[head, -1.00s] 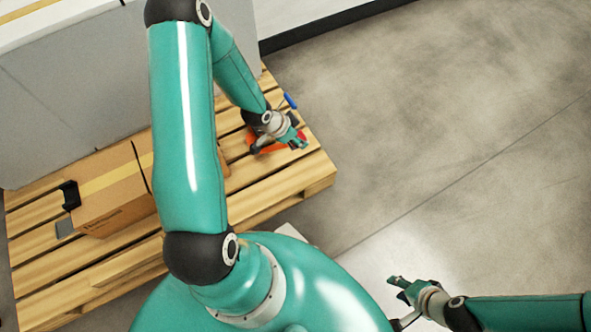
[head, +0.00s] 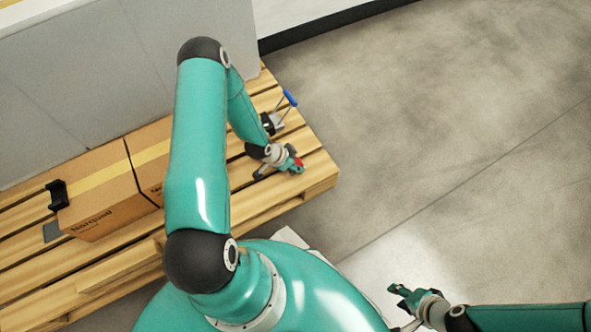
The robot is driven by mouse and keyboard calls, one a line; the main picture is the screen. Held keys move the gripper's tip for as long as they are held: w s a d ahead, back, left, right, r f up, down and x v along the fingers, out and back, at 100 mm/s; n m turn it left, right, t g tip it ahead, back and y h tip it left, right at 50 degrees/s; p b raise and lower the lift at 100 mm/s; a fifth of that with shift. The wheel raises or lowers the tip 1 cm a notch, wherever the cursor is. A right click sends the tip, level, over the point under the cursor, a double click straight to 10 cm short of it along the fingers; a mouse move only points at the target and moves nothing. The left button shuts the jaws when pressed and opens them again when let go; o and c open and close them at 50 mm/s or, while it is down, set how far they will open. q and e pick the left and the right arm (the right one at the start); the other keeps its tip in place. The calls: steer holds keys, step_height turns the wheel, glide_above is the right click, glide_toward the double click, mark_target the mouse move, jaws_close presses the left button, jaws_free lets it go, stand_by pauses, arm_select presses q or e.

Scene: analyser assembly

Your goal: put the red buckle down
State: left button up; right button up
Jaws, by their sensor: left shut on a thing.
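My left gripper (head: 293,163) is over the right part of the wooden pallet, near its front edge. It is shut on the red buckle (head: 299,162), which shows only as a small red patch at the fingers. The rest of the buckle is hidden by the gripper. I cannot tell whether the buckle touches the slats. My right gripper (head: 404,294) is over the bare floor at the lower right, apart from the pallet. Its fingers look spread and nothing shows between them.
The pallet (head: 317,177) has bare slats around the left gripper. A tool with a blue handle (head: 290,98) lies behind it. Cardboard boxes (head: 100,195), a black clip-like part (head: 57,194) and a grey plate (head: 52,231) are at left. A grey wall-like block (head: 90,75) stands behind.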

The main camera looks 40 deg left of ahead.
arm_select(q)
steer(key=shift+f+b, duration=0.55)
steer(key=shift+f, duration=1.25)
steer(key=shift+f, duration=0.15)
steer(key=o, duration=1.1)
steer(key=shift+o, duration=0.2)
